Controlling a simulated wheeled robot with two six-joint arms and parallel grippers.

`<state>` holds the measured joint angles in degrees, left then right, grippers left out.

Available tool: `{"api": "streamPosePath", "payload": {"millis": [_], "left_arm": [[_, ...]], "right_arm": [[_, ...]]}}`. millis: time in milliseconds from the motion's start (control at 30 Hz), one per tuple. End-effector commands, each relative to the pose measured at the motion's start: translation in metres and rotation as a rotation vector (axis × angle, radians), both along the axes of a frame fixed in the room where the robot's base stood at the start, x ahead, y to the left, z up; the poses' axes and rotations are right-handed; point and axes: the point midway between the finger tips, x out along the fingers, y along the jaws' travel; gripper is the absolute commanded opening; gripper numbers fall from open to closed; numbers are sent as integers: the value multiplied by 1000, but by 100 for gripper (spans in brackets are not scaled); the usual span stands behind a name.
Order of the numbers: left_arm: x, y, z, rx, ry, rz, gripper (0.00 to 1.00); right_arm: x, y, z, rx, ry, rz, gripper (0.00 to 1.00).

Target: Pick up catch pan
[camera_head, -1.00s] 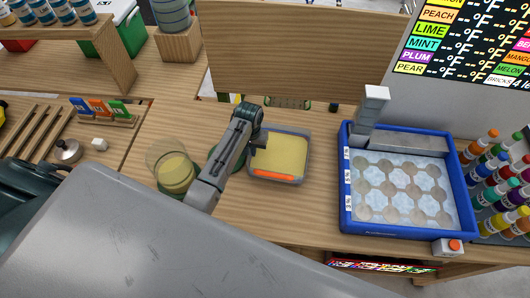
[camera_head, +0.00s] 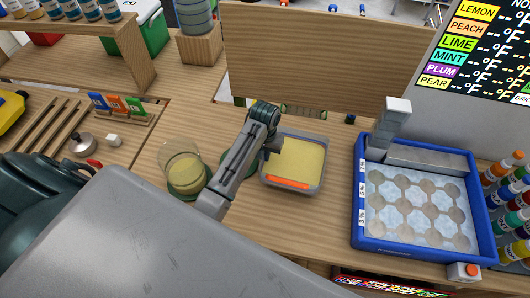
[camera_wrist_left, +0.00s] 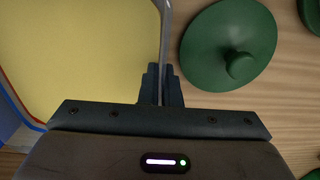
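The catch pan (camera_head: 322,178) is a square grey pan with a yellow inside and an orange strip along its near edge, on the wooden counter in the head view. My left gripper (camera_head: 268,145) is at its left rim. In the left wrist view the pan's yellow inside (camera_wrist_left: 75,50) fills the upper left. The fingers of my left gripper (camera_wrist_left: 162,85) are close together with the pan's thin grey wall between them. I cannot tell whether the pan is lifted off the counter. My right gripper is not in view.
A blue tray with round ice moulds (camera_head: 362,225) stands to the right. A clear jar (camera_head: 182,160) is left of my arm. A green lid (camera_wrist_left: 225,45) lies close right of the fingers. A wooden board (camera_head: 315,60) stands behind. Colored bottles (camera_head: 500,195) line the right edge.

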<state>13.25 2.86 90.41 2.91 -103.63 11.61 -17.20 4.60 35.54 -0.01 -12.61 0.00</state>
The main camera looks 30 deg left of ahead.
Motion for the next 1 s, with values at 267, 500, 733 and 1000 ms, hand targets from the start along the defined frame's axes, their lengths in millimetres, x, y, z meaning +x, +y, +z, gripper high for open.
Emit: {"api": "streamPosePath", "payload": {"millis": [267, 500, 733, 1000], "left_arm": [[-29, -16, 1, -3, -3, 0, 0], [-59, -30, 4, -3, -2, 1, 0], [-85, -43, 7, -2, -1, 0, 0], [-108, -55, 11, -2, -1, 1, 0]], "right_arm": [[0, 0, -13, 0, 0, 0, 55], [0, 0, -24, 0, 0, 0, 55], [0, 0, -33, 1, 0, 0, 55], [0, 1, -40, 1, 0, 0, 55]]}}
